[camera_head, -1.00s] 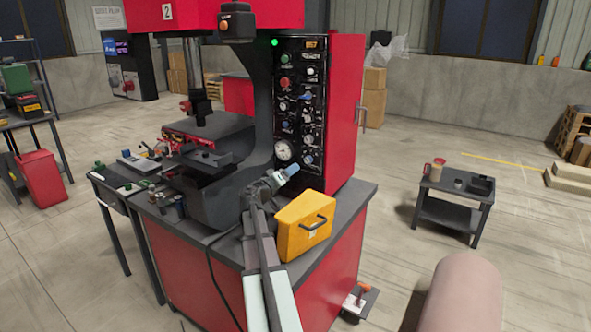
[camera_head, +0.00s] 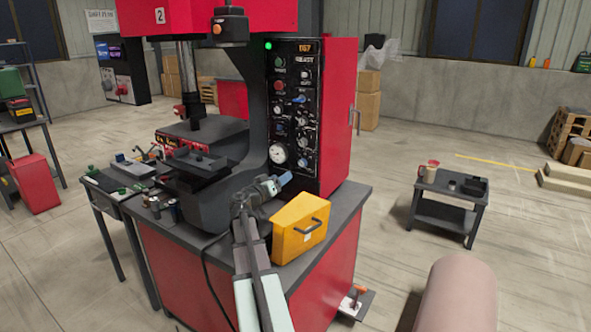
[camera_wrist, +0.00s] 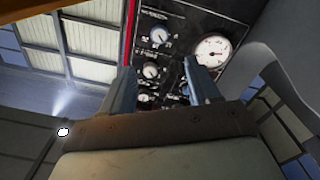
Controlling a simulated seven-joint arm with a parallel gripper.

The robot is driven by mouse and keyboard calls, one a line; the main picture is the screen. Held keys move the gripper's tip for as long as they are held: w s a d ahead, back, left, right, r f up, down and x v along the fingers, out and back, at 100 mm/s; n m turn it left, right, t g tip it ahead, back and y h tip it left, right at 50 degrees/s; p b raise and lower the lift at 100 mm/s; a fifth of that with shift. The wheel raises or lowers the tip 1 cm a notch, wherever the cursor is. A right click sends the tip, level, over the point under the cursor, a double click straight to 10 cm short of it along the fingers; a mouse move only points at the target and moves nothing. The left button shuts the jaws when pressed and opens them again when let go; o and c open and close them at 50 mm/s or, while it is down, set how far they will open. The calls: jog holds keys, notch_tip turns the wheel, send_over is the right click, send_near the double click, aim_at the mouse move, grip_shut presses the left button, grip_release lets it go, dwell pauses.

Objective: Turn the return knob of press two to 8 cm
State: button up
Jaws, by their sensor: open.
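Press two (camera_head: 218,15) is a red and black machine with a "2" on its head. Its black control panel (camera_head: 291,62) carries several knobs and buttons, a green lamp, a display and a round white gauge (camera_head: 278,154). The labels are too small to read, so I cannot tell which knob is the return knob. My gripper (camera_head: 285,179) is in front of the panel's lower end, below the gauge. In the wrist view my gripper (camera_wrist: 158,74) has its two fingers apart with nothing between them. Beyond them are an upper knob (camera_wrist: 159,36), a lower knob (camera_wrist: 151,71) and the gauge (camera_wrist: 213,51).
A yellow case (camera_head: 301,228) with a black handle stands on the bench (camera_head: 353,195) close to the right of my arm. The press frame's dark curved base (camera_head: 205,205) is on the left. A small black side table (camera_head: 447,202) stands apart on the right.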

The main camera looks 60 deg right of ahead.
aim_at(301, 164)
jog(key=d+m, duration=0.1)
jog(key=d, duration=0.3)
jog(key=d+m, duration=0.2)
jog(key=d, duration=0.3)
jog(key=d+m, duration=0.2)
jog(key=d, duration=0.3)
jog(key=shift+s+d, duration=0.15)
jog(key=c, duration=1)
